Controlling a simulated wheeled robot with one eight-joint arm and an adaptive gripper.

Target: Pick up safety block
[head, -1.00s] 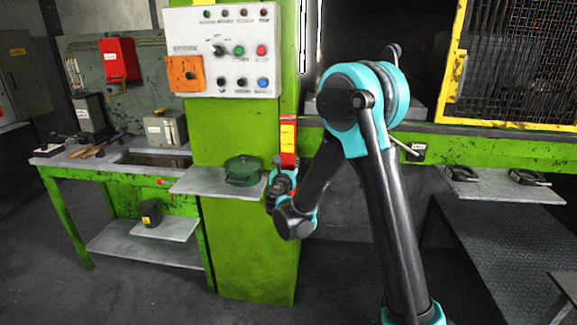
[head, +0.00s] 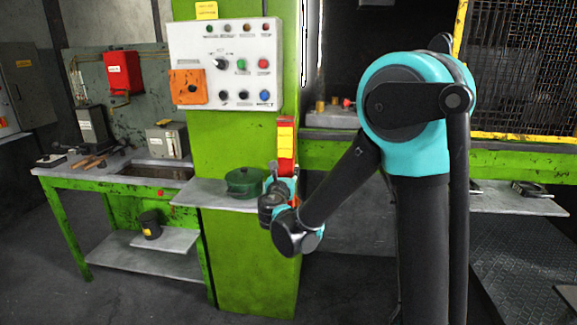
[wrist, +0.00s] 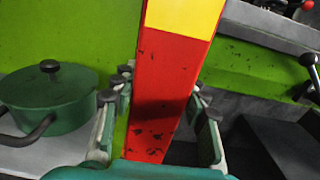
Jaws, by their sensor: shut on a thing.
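The safety block (head: 285,148) is a tall red bar with a yellow band. It stands upright in front of the right side of the green press column in the head view. My gripper (head: 277,192) is at its lower part. In the wrist view the block (wrist: 168,80) rises between the two fingers of my gripper (wrist: 163,100), which is shut on it. The block's lower end is hidden by my gripper, so I cannot tell whether it touches a support.
A green lidded pot (head: 244,182) sits on a grey shelf (head: 205,193) close to the left of my gripper. A control panel (head: 225,62) is above. A green workbench (head: 70,172) with tools stands at the left. The yellow-framed mesh guard (head: 520,70) is at the right.

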